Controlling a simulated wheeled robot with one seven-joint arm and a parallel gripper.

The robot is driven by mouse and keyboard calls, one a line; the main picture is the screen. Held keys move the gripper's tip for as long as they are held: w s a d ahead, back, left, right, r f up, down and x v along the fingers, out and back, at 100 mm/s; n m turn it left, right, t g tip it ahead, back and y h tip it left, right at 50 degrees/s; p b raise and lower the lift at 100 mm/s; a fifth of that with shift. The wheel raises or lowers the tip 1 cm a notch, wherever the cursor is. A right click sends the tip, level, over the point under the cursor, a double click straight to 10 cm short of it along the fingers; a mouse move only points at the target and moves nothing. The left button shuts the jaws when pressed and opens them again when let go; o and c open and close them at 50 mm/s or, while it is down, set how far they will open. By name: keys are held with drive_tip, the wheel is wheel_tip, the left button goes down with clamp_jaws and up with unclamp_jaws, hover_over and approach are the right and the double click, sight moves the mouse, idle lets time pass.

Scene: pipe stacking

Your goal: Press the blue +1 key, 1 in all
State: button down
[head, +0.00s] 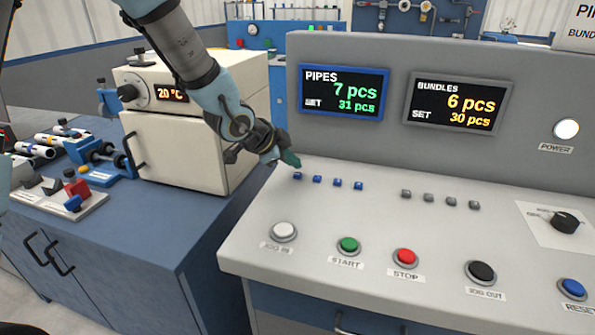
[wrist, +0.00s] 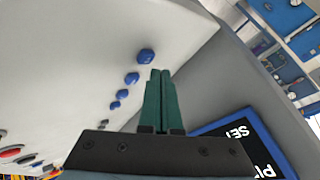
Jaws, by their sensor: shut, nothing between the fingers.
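A row of several small blue keys sits on the sloped panel below the PIPES display (head: 343,92), which reads 7 pcs, SET 31 pcs. The leftmost blue key (head: 297,176) is closest to my gripper; it is the largest in the wrist view (wrist: 146,56). The other blue keys (head: 338,182) run to the right. No key labels are legible, so I cannot tell which is +1. My gripper (head: 291,160) has green fingers, shut and empty, just above and behind the leftmost key. In the wrist view, the fingertips (wrist: 160,72) appear beside that key; contact is not visible.
Grey keys (head: 440,199) lie to the right, under the BUNDLES display (head: 455,103). START (head: 348,245), STOP (head: 405,257) and other large buttons line the panel's front. The upright display wall (head: 400,140) rises behind the keys. A cream oven (head: 190,130) stands left.

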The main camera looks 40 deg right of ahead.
sight(293, 175)
wheel_tip(293, 175, up, 5)
drive_tip(key=p, duration=0.4)
drive_tip(key=shift+p, duration=0.3)
idle(0.8)
drive_tip(key=w+a+n+t+y, duration=0.25)
drive_tip(key=w+a+n, duration=0.3)
drive_tip(key=a, duration=0.65)
drive_tip(key=w+a+n+t+y, duration=0.1)
drive_tip(key=w+a+n+y, duration=0.35)
drive_tip(key=a, duration=0.75)
drive_tip(key=s+a+n+g+y, duration=0.1)
drive_tip(key=s+a+n, duration=0.2)
drive_tip(key=a+n, duration=0.4)
drive_tip(key=s+a+r+n+g+y, duration=0.1)
drive_tip(key=a+n, duration=0.6)
drive_tip(key=a, duration=1)
drive_tip(key=shift+s+g, duration=0.55)
drive_tip(key=shift+s, duration=0.55)
